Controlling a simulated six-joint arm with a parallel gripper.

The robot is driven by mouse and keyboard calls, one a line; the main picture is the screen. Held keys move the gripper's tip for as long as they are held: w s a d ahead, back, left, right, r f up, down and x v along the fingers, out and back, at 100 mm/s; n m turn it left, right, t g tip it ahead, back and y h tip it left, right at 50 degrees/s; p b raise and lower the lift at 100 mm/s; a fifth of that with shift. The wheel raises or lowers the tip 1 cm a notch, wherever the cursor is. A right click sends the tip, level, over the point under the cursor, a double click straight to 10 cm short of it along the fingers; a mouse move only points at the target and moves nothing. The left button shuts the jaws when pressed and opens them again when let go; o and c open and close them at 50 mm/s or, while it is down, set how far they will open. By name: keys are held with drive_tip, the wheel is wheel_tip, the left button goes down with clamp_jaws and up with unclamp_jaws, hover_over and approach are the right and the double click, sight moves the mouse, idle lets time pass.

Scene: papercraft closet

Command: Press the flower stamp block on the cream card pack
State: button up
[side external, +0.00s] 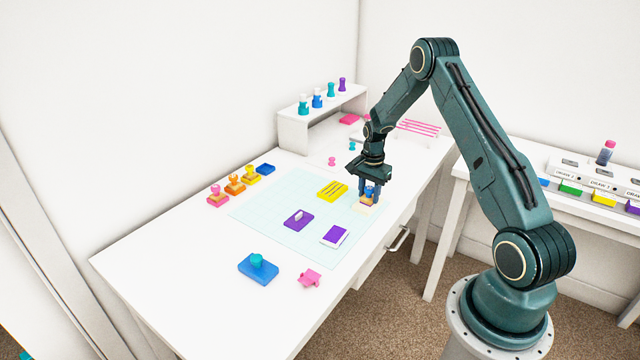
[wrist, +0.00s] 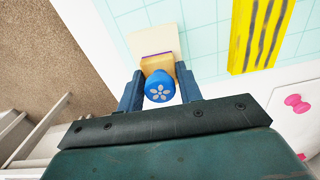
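The flower stamp block (wrist: 157,63) is a tan wooden block with a blue knob that bears a white flower. Its knob also shows in the side view (side external: 369,190). My gripper (side external: 369,196) points straight down with one finger on each side of the knob, and it looks shut on the stamp. A thin purple layer shows under the block. The cream card pack (side external: 365,208) lies directly below it, and its bare part shows in the wrist view (wrist: 155,41). The stamp looks upright and at the pack; whether it touches is hard to tell.
On the pale grid mat (side external: 268,214) lie a yellow striped block (side external: 332,190), a purple block (side external: 299,220) and a purple-and-white pack (side external: 335,236). Several stamps stand at the left edge and on a white shelf (side external: 300,128). A blue pad (side external: 258,269) lies in front.

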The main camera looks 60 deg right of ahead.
drive_tip(key=o, duration=0.4)
drive_tip(key=shift+f, duration=0.1)
drive_tip(key=shift+c, duration=1.5)
drive_tip(key=shift+r, duration=0.2)
drive_tip(key=shift+r, duration=2.85)
drive_tip(key=shift+s+a, duration=0.1)
drive_tip(key=shift+s+a, duration=0.9)
drive_tip(key=shift+s, duration=0.25)
drive_tip(key=shift+s+a, duration=0.85)
drive_tip(key=shift+s, duration=0.3)
